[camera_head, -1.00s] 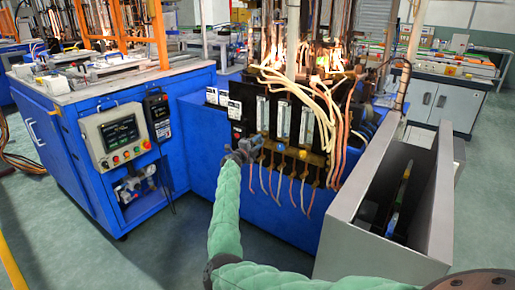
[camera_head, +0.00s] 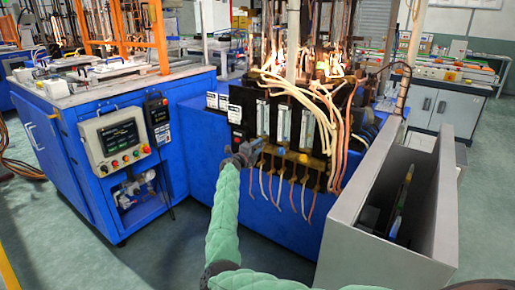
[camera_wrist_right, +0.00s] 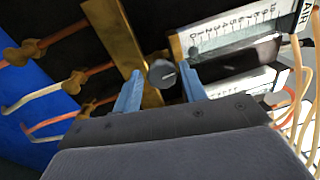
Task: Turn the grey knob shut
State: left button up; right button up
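The grey knob (camera_wrist_right: 162,72) is a small dark round knob with a light mark on its face, on a brass bar (camera_wrist_right: 138,50) below a flow-meter tube. My right gripper (camera_wrist_right: 160,92) is open in the right wrist view, with one blue finger on each side of the knob and a visible gap to each. I cannot tell how deep the knob sits between the fingertips. In the head view, my right gripper (camera_head: 250,148) is at the left end of the brass valve row, and it hides the grey knob. My left gripper is not in view.
Flow meters (camera_head: 283,123) stand above the brass valves. Pale and orange hoses (camera_head: 320,95) hang in front of the panel on the right. A grey metal box (camera_head: 385,255) stands to the right. A blue cabinet with a control screen (camera_head: 120,135) is on the left.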

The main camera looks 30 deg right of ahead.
jog(key=shift+o, duration=0.7)
jog(key=v, duration=0.7)
jog(key=shift+s+a, duration=0.15)
jog(key=shift+a, duration=0.2)
